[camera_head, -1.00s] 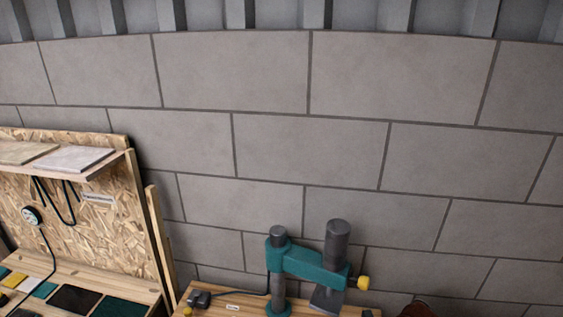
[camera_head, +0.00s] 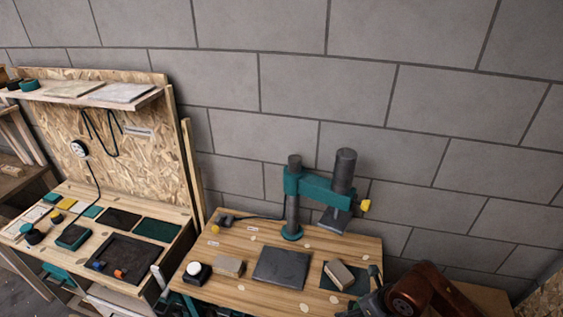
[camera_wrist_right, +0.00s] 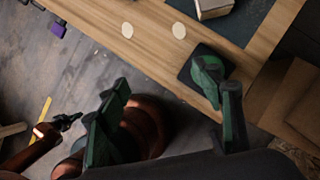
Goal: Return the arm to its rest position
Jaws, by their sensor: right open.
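My right arm (camera_head: 425,290), reddish brown, comes in at the bottom right of the head view, beside the bench's right end. Its gripper end is dark and partly cut off by the frame. In the right wrist view my right gripper (camera_wrist_right: 176,90) has its two dark green fingers wide apart, with nothing held between them. The fingers point toward the bench edge. At the lower left of that view, what looks like my left gripper (camera_wrist_right: 66,122) shows small and dark above the floor, on a brown arm; its jaws are too small to read. The head view shows no left arm.
A sanding station (camera_head: 150,248) stands left.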

